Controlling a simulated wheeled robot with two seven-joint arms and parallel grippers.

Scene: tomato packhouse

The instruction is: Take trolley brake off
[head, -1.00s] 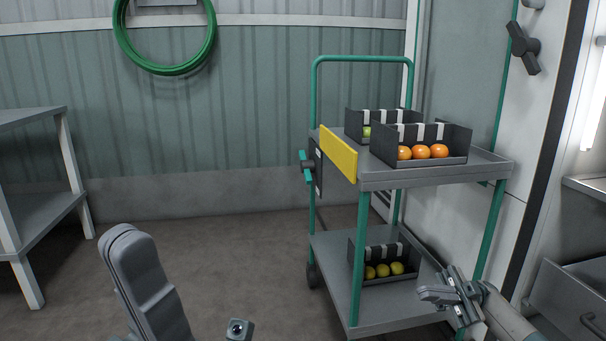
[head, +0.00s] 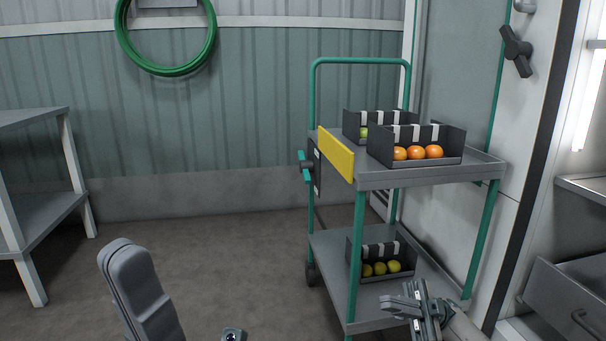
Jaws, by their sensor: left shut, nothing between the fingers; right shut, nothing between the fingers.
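The trolley (head: 351,265) has green posts, a push bar and two grey shelves. It stands right of centre. A teal lever (head: 304,167) sits on a dark plate (head: 317,170) at the trolley's left end, beside a yellow panel (head: 336,155). Whether this lever is the brake, and its setting, I cannot tell. My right gripper (head: 396,304) is shut and empty, in front of the lower shelf in the picture, well below and right of the lever. My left gripper (head: 233,335) barely shows at the bottom edge, shut, far below the lever and left of the trolley.
Dark boxes of orange fruit (head: 452,143) and green fruit (head: 354,119) stand on the top shelf. Another box (head: 352,258) of yellow-green fruit is on the lower shelf. A grey table (head: 70,170) stands at left. A drawer (head: 560,300) is at right. Floor left of the trolley is clear.

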